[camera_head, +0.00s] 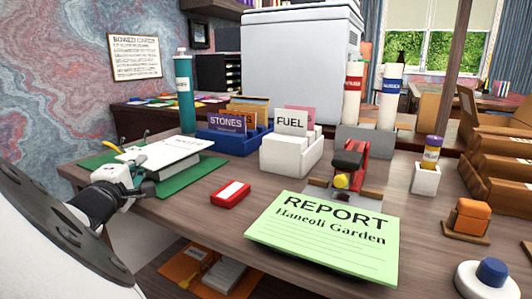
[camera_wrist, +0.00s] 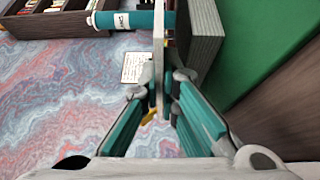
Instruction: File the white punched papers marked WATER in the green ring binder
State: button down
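The white papers (camera_head: 165,154) show at the left of the desk in the head view, with small dark lettering that looks like WATER. They lie flat, over the green ring binder (camera_head: 193,178), which is open beneath them. My gripper (camera_head: 136,170) is at the papers' near left edge. In the wrist view my gripper (camera_wrist: 160,90) has its fingers on both sides of a thin pale sheet stack (camera_wrist: 158,45), apparently the papers. A thicker grey-white stack (camera_wrist: 206,38) stands beside it, against the green binder surface (camera_wrist: 255,45). The binder's rings are mostly hidden by the papers and gripper.
A green REPORT sheet (camera_head: 325,235), red-and-white box (camera_head: 231,194), red punch (camera_head: 350,165), white FUEL box (camera_head: 291,155) and blue STONES box (camera_head: 228,138) stand to the right. A teal bottle (camera_head: 185,95) stands behind the binder. Some desk is bare before the binder.

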jog(key=shift+f, duration=0.5)
dwell(0.3)
jog(key=c, duration=1.7)
grip_release()
jog(key=shift+f, duration=0.1)
